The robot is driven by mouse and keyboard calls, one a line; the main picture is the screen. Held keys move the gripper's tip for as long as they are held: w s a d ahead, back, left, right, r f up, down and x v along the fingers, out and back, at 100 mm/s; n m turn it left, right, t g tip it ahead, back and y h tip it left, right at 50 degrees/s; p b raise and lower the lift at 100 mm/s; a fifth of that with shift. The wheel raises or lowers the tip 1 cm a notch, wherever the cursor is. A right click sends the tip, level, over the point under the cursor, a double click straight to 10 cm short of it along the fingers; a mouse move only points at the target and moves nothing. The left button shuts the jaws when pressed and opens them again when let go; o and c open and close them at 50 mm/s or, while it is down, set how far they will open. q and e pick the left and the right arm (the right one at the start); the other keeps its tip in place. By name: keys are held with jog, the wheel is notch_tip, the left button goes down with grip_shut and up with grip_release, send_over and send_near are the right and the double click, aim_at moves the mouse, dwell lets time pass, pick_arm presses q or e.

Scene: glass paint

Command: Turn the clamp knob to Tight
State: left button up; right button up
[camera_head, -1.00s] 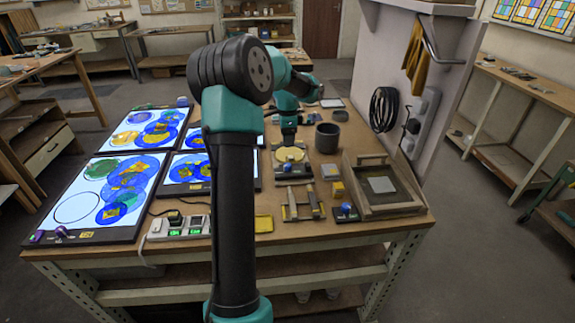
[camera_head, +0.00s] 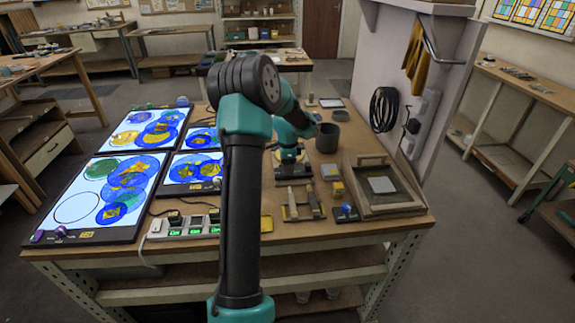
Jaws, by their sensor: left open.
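A small blue-and-white knob (camera_head: 346,209) stands on a dark plate at the front right of the workbench, next to the wooden-framed tray. I cannot read its markings, nor tell whether it is the clamp knob. My left arm rises through the middle of the view and bends down at the wrist. My left gripper (camera_head: 290,166) is open, low over the small dark stand with a pale yellow disc, well behind and left of the blue knob. The gripper and wrist hide most of this stand and any knob on it. My right gripper is not in view.
Lit glass panels with blue and yellow circles (camera_head: 110,190) cover the left of the bench. A wooden-framed tray (camera_head: 410,207), a dark cup (camera_head: 327,138) and a yellow block (camera_head: 338,189) stand to the right. A power strip (camera_head: 165,229) lies at the front.

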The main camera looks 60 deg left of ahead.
pick_arm(q)
jog(key=shift+c, duration=0.5)
jog(key=c, duration=0.8)
jog(key=shift+c, duration=0.2)
